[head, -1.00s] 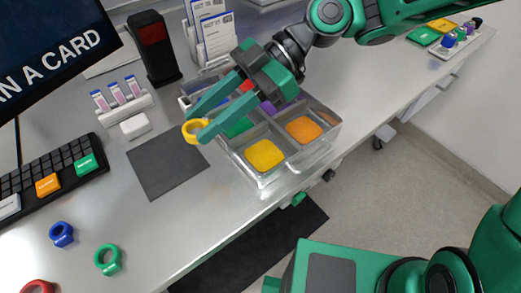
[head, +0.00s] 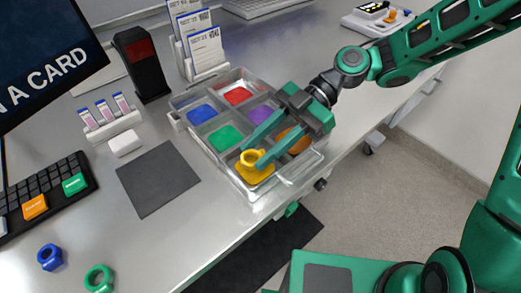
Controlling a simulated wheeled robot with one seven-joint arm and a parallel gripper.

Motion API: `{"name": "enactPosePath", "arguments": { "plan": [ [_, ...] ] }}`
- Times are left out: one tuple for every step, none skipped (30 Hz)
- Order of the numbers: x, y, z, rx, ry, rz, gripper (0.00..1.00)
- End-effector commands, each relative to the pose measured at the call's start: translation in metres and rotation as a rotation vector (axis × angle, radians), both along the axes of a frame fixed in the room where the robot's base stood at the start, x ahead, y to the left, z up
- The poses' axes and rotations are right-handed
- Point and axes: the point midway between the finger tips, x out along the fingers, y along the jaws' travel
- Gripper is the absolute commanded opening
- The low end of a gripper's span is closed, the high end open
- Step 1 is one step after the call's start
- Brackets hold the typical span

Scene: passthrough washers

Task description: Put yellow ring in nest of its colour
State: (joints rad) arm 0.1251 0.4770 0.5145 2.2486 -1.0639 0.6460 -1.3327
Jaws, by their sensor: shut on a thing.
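The yellow ring (head: 253,158) is between the fingertips of my gripper (head: 254,153), which is shut on it. The ring is over the yellow nest (head: 256,175), the front compartment of a clear divided tray (head: 282,187). I cannot tell whether the ring touches the nest floor or hangs just above it. My gripper reaches in from the right, and its fingers cover part of the orange nest (head: 297,141). The tray also has green (head: 225,138), blue (head: 201,113), red (head: 238,96) and purple (head: 262,116) nests.
A blue ring (head: 50,257) and a green ring (head: 99,278) lie at the front left. A dark mat (head: 157,179) lies left of the tray. A card holder (head: 204,60) and a black reader (head: 141,64) stand behind. The table edge is close in front of the tray.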

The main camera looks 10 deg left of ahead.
Motion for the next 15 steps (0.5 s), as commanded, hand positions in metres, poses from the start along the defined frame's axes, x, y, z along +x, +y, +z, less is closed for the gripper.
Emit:
{"name": "enactPosePath", "arguments": {
  "plan": [
    [-0.001,0.000,-0.008,-0.003,0.004,0.001,0.12],
    [-0.001,0.000,-0.011,-0.001,0.004,0.002,0.12],
    [-0.001,0.000,-0.015,0.000,0.003,0.001,0.12],
    [-0.001,0.001,-0.017,0.000,0.003,0.001,0.12],
    [-0.001,0.001,-0.019,0.000,0.002,0.000,0.12],
    [0.000,0.001,-0.020,0.000,0.000,0.000,0.12],
    [0.000,0.001,-0.021,0.000,-0.001,0.000,0.12],
    [0.000,0.001,-0.021,0.000,-0.001,0.000,0.12],
    [0.000,0.001,-0.021,0.000,-0.001,0.000,0.12],
    [0.000,0.001,-0.021,0.000,-0.001,0.000,0.12],
    [0.000,0.001,-0.021,0.000,-0.001,0.000,0.12],
    [0.000,0.001,-0.021,-0.001,-0.001,0.000,0.35],
    [0.000,0.001,-0.021,-0.001,-0.001,0.000,0.43],
    [0.000,0.001,-0.020,-0.001,-0.001,0.000,0.50],
    [0.000,0.001,-0.020,-0.001,-0.001,0.000,0.52]
  ]
}}
